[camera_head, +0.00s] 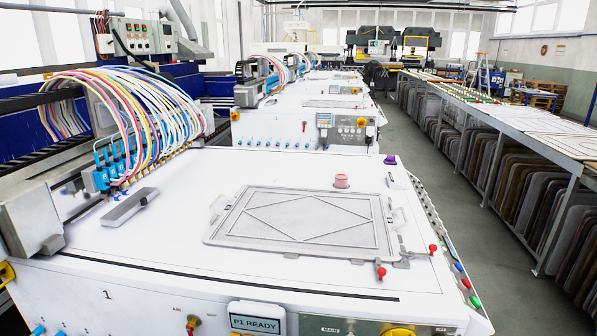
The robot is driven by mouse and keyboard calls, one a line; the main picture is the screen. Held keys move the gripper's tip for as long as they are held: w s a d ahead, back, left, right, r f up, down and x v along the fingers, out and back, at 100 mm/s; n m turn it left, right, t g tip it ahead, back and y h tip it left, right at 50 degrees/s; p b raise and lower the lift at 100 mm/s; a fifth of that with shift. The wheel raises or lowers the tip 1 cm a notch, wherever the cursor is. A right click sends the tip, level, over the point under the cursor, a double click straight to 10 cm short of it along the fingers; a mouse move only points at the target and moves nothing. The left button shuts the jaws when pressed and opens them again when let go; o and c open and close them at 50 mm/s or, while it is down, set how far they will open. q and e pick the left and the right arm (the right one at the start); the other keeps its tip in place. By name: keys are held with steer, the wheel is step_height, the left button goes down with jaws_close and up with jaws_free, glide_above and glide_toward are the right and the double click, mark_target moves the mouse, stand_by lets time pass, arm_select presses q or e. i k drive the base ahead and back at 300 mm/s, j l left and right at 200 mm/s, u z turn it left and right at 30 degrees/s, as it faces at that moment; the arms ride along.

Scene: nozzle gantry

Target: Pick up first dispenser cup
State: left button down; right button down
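A small round pink-red cup (341,181) stands upright on the white machine top, just beyond the far edge of the grey framed plate (302,222). It looks like the dispenser cup, though it is too small to be sure of its contents. A small purple object (390,160) sits at the far right corner of the same machine top. Neither of my grippers shows in the head view.
Blue nozzles (115,168) with coloured hoses hang over the machine's left side, near a grey bar (130,207). Red-knobbed clamps (381,272) stand at the plate's right corner. A display (254,323) reads "P1 READY". An aisle lies to the right.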

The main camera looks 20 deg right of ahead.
mark_target(341, 180)
steer(key=l+z, duration=0.2)
steer(key=z, duration=0.15)
steer(key=l+z, duration=0.25)
steer(key=z, duration=0.15)
steer(key=l+z, duration=0.2)
steer(key=z, duration=0.15)
steer(key=i+l+z, duration=0.2)
steer(key=l+z, duration=0.3)
steer(key=i+l+z, duration=0.25)
steer(key=l+z, duration=0.25)
steer(key=i+l+z, duration=0.25)
steer(key=z, duration=0.2)
steer(key=i+l, duration=0.15)
steer(key=i, duration=0.2)
steer(key=i+l, duration=0.1)
steer(key=i, duration=0.25)
steer(key=i+l+u, duration=0.1)
steer(key=i, duration=0.25)
steer(key=i+j+u, duration=0.15)
steer(key=i+u, duration=0.7)
steer(key=u, duration=0.15)
steer(key=i+l+u, duration=0.25)
steer(key=i+u, duration=0.2)
